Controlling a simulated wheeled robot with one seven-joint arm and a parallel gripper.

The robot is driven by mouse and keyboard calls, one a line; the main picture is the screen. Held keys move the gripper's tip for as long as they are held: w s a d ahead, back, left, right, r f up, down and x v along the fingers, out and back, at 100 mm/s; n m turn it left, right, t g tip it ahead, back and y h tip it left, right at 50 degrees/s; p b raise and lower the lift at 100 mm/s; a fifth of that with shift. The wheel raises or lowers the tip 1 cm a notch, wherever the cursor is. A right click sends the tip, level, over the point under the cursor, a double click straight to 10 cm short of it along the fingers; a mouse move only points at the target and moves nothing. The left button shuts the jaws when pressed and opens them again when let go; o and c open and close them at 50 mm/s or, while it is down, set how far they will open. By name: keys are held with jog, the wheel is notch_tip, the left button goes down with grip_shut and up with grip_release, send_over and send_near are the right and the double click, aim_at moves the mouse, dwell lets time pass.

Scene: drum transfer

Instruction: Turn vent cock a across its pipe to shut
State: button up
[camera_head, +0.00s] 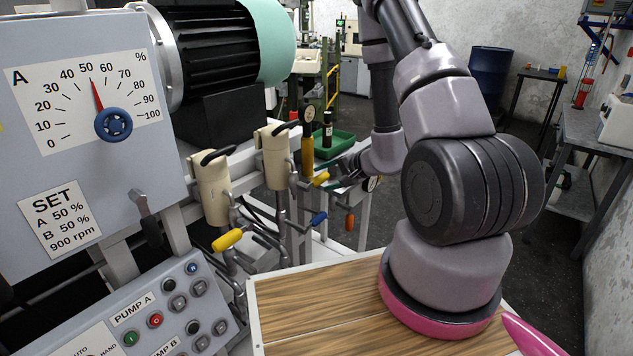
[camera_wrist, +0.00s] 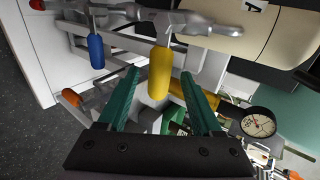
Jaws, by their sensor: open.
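A yellow cock handle (camera_head: 321,178) sits on the pipework beside the far cream pump. In the wrist view this yellow handle (camera_wrist: 160,74) points down the picture, between the two green fingers of my gripper (camera_wrist: 160,78). The fingers are open and stand apart on either side of it; I cannot tell whether they touch it. Another yellow handle (camera_head: 228,239) is on the nearer pipework. No label shows which handle is cock a. In the head view my gripper is mostly hidden by my arm and the pipes.
A blue handle (camera_head: 318,218) and an orange handle (camera_head: 350,222) are close by; the blue one (camera_wrist: 96,51) is left of my fingers. A pressure gauge (camera_wrist: 259,122) is right of them. The cream pump (camera_head: 274,158), dial panel (camera_head: 90,90) and green tray (camera_head: 328,145) crowd the area.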

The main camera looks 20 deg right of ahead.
jog(key=shift+v, duration=2.3)
jog(key=shift+r, duration=0.1)
jog(key=s+a+r+n+g+y, duration=0.25)
jog(key=a+r, duration=0.35)
jog(key=r, duration=0.4)
jog(key=s+a+r+n+g+y, duration=0.25)
jog(key=s+a+r, duration=0.2)
jog(key=r, duration=0.55)
jog(key=s+d+r+t+h, duration=0.1)
jog(key=s+d+r+h, duration=0.2)
jog(key=s+r, duration=0.3)
jog(key=s+d+r+n+t+h, duration=0.1)
jog(key=s+d+r+h, duration=0.3)
jog(key=r, duration=0.5)
jog(key=shift+s+d+r+t+h, duration=0.15)
jog(key=shift+s+r+t+h, duration=0.3)
jog(key=shift+s+h, duration=0.8)
